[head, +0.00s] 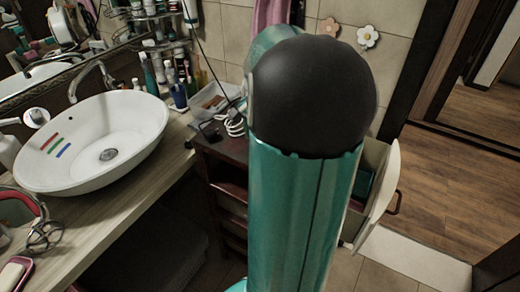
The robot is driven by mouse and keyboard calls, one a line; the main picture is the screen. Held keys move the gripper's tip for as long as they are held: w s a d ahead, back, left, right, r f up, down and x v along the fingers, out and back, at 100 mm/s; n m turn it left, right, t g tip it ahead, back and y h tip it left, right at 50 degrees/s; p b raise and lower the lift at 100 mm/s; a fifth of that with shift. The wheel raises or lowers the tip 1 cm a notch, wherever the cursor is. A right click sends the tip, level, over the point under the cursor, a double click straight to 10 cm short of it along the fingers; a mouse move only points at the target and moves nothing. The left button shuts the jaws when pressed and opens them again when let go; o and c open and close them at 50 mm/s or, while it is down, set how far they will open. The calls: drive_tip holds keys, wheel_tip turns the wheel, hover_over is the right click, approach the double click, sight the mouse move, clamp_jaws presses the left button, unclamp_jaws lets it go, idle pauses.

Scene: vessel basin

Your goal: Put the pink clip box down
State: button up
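My teal arm with its black rounded joint fills the middle of the head view and hides what is behind it. My gripper is not in view, so its hold on anything does not show. I cannot make out a pink clip box for certain. A small pink dish-like thing with a white block in it (14,273) lies on the counter at the lower left, cut by the frame edge.
A white vessel basin (140,117) with short red, green and blue strips inside stands on the wooden counter (102,218). Bottles (178,95) and a clear tray (212,101) stand behind it. A dark red cabinet (230,190) is beside the counter. Wooden floor (440,185) is clear at right.

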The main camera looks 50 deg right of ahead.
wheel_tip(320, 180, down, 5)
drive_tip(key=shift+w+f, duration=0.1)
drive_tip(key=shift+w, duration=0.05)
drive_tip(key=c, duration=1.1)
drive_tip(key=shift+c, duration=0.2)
